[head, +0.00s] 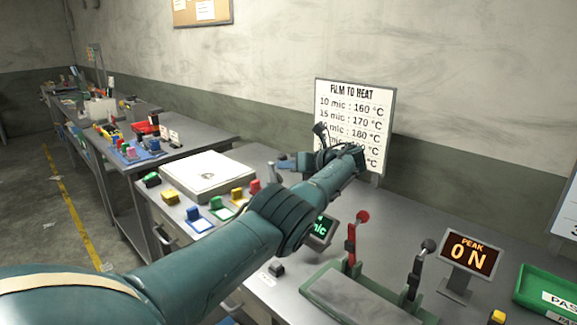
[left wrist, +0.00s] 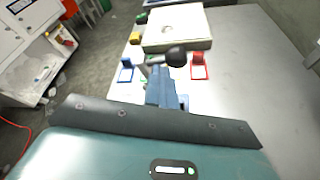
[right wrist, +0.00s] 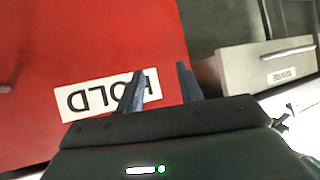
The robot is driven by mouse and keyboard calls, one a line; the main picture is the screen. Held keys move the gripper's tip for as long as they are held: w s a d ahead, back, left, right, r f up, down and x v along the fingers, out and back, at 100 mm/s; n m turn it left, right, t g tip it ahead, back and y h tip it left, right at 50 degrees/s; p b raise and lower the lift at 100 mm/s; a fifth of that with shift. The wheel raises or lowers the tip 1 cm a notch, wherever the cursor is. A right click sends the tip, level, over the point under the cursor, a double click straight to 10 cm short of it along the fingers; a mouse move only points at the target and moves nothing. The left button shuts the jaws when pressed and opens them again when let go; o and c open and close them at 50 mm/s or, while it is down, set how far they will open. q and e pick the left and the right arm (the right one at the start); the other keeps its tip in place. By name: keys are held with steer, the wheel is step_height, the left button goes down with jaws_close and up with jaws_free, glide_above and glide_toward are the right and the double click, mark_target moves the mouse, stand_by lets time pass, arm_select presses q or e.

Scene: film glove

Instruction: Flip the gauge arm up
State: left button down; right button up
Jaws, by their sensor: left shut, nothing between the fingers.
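A round black knob (left wrist: 176,55) on a short light stem, which looks like the gauge arm's end, shows in the left wrist view just beyond my left gripper (left wrist: 160,85). My left fingers are closed together and empty; whether they touch the knob or stem is unclear. In the head view my left gripper (head: 287,164) points left over the bench, with my forearm in front. A gauge display (head: 321,228) with green letters shows partly behind my forearm; the rest of the gauge is hidden. My right gripper (right wrist: 160,88) is open and empty.
Colored stands, such as a blue one (head: 196,214), line the white box (head: 232,174). A sealer with a red-knobbed lever (head: 351,245) and a black-knobbed lever (head: 415,278) stands at right. A red surface (right wrist: 60,40) marked HOLD lies before my right gripper.

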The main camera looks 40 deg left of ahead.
arm_select(q)
steer(key=shift+w+d+r, duration=0.1)
steer(key=shift+w+r, duration=0.2)
steer(key=shift+r, duration=0.15)
steer(key=v, duration=1.2)
steer(key=shift+s+d+f, duration=0.25)
steer(key=shift+d, duration=0.2)
